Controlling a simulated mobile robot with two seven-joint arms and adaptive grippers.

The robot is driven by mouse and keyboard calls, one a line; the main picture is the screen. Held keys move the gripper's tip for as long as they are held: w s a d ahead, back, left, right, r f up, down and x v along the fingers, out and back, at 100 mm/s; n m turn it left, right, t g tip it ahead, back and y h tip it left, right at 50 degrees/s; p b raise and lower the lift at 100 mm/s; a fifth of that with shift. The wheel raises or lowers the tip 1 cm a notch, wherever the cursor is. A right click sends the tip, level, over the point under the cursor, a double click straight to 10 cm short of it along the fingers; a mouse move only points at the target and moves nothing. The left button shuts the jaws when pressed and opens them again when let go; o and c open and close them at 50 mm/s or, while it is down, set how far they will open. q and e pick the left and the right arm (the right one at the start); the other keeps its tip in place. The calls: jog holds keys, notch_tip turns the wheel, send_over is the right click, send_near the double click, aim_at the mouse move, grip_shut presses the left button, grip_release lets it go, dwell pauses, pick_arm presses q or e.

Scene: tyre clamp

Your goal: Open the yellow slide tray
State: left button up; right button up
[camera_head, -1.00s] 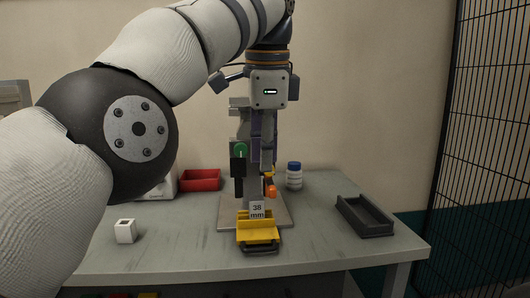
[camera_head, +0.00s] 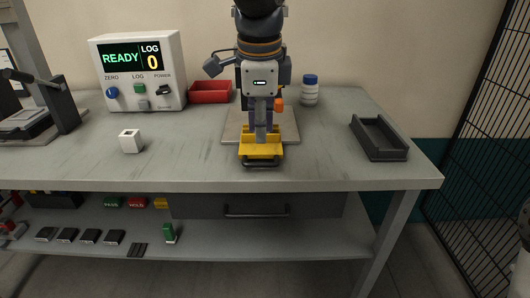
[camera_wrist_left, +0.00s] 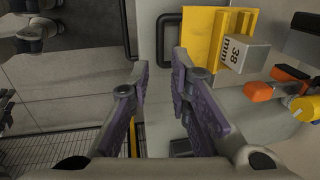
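The yellow slide tray (camera_head: 272,151) sits on the clamp's base plate near the table's front edge, with a black handle (camera_head: 262,162) at its front. In the left wrist view the tray (camera_wrist_left: 200,35) is at the top, beside the block marked 38 mm (camera_wrist_left: 243,52), and the handle (camera_wrist_left: 162,40) shows just beyond my fingertips. My left gripper (camera_head: 262,135) points down over the tray in the head view and hides most of the clamp. Its fingers (camera_wrist_left: 160,62) are apart with nothing between them. Contact with the handle cannot be told. My right gripper is not in view.
A grey tray (camera_head: 379,140) is at the right and a white bottle (camera_head: 310,94) stands behind. A red bin (camera_head: 210,92), a readout box (camera_head: 138,75) and a white block (camera_head: 130,142) are left. A drawer handle (camera_head: 255,211) is below the tabletop.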

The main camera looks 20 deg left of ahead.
aim_at(261, 165)
pick_arm(q)
jog(key=f, duration=0.2)
jog(key=w+f, duration=0.1)
jog(key=f, duration=0.5)
jog(key=shift+w+a+f, duration=0.1)
jog(key=shift+w+a, duration=0.15)
grip_shut()
